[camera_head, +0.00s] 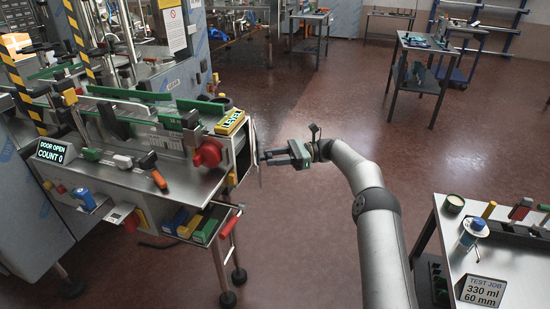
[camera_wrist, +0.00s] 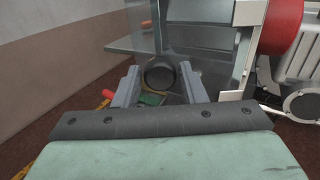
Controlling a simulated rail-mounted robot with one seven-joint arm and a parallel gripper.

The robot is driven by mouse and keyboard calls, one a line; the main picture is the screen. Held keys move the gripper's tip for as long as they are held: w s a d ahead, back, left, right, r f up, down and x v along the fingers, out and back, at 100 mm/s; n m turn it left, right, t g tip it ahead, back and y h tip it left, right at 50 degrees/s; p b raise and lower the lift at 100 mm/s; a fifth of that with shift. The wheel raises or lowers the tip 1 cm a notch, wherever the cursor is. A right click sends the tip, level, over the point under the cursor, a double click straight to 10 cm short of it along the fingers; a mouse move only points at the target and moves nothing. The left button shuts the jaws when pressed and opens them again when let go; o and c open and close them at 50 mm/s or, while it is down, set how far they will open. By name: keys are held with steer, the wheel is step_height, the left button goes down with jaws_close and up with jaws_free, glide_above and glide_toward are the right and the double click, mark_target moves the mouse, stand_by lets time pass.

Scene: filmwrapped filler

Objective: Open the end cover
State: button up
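The end cover (camera_head: 257,150) is a thin panel at the right end of the machine, seen almost edge-on and standing slightly out from the machine frame. In the wrist view a clear panel (camera_wrist: 205,72) fills the area ahead. My gripper (camera_head: 264,157) reaches the panel from the right, fingers pointing left. In the wrist view my gripper (camera_wrist: 160,85) has its fingers apart, with a dark round part (camera_wrist: 160,73) showing between them. Whether the fingers touch it, I cannot tell. The machine's display (camera_head: 55,151) reads "DOOR OPEN" and "COUNT 0".
A red knob (camera_head: 208,152) sits left of the cover and also shows in the wrist view (camera_wrist: 281,25). A yellow-framed counter (camera_head: 230,122) is on top. A table (camera_head: 510,260) stands at the right. Open floor (camera_head: 300,230) lies between.

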steer(key=shift+o, duration=0.9)
steer(key=s+d+r+b, duration=0.2)
steer(key=s+d+r, duration=0.1)
steer(key=s+r, duration=1)
steer(key=shift+s+d+b, duration=0.25)
steer(key=shift+d+b, duration=0.05)
steer(key=shift+b, duration=0.1)
